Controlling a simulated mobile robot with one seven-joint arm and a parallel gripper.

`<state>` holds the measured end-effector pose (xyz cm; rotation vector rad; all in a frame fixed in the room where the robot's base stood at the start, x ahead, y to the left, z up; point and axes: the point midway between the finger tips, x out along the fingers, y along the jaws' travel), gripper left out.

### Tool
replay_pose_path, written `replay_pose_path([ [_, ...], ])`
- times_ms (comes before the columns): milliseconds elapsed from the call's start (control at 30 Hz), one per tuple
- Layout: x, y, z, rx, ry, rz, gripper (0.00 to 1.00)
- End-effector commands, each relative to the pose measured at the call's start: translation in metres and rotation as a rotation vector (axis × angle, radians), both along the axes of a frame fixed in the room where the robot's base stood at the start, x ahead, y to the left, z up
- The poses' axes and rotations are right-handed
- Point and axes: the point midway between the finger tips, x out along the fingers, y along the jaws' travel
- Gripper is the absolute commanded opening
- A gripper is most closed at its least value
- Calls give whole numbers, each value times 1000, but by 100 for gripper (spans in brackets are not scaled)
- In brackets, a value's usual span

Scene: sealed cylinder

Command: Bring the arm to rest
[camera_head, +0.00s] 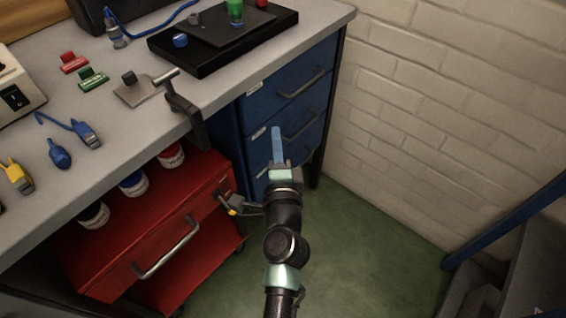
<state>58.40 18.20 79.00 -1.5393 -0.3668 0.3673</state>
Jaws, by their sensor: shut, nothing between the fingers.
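My arm comes up from the bottom edge over the green floor (350,260).
The grey workbench (215,92) carries a black tray (270,38), a clamp (185,105) at its edge and several small parts. A red cabinet (90,260) stands below, with a grey and yellow item (236,209) near its corner. A brick wall (430,120) stands right; dark steps (530,270) lie lower right.

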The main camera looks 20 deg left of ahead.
Motion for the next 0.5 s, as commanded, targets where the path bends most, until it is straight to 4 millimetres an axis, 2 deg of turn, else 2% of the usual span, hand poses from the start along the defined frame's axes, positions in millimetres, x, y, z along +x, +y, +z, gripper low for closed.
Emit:
replay_pose_path([
  [33, -10, -6, -1, 0, 2, -3, 0],
  [200, -34, -19, -2, 1, 2, -4, 0],
  [500, -51, -28, -1, 0, 1, -3, 0],
])
